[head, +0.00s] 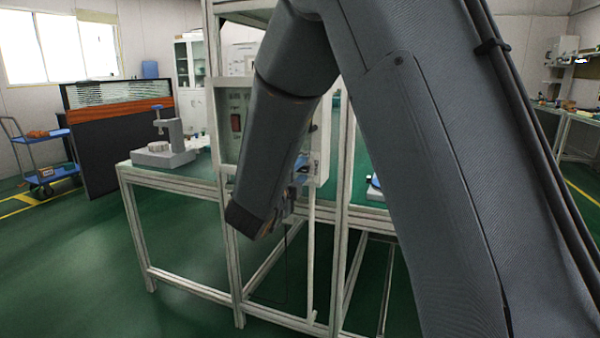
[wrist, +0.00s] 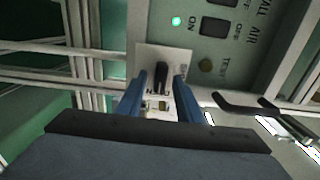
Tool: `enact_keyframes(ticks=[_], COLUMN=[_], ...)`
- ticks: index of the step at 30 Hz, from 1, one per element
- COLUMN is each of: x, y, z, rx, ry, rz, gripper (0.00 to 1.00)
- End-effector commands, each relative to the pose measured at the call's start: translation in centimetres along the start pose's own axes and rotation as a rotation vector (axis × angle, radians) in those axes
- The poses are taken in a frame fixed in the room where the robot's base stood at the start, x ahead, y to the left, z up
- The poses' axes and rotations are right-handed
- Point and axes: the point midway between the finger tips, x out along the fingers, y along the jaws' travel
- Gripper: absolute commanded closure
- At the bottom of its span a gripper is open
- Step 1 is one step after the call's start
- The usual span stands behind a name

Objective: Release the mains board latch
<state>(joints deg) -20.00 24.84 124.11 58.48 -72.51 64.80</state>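In the wrist view a small dark upright lever (wrist: 161,76) stands on a pale plate (wrist: 146,56) at the lower edge of a grey-green switch panel. It looks like the mains board latch. My gripper (wrist: 159,80) has its two blue fingers apart, one on each side of the lever, with gaps between. I cannot tell how deep the fingertips reach relative to the lever. In the head view the panel (head: 228,150) is partly hidden behind my arm. Only a little blue of my gripper (head: 301,174) shows there, and the lever cannot be made out.
A bench (head: 190,178) with a grey device (head: 165,150) stands left. Green floor is open at left.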

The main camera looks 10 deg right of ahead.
Motion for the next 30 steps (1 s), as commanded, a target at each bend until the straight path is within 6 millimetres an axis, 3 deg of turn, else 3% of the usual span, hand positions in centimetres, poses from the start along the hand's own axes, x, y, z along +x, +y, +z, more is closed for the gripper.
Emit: enact_keyframes(ticks=[5,18,30], x=[-0.9,-7.2,-7.8], y=[0.0,0.0,0.0], z=[0.1,0.1,0.0], rx=[0.0,0.0,0.0], ry=[-0.003,-0.002,0.001], rz=[0.0,0.0,0.0], gripper=[0.67,0.67,0.67])
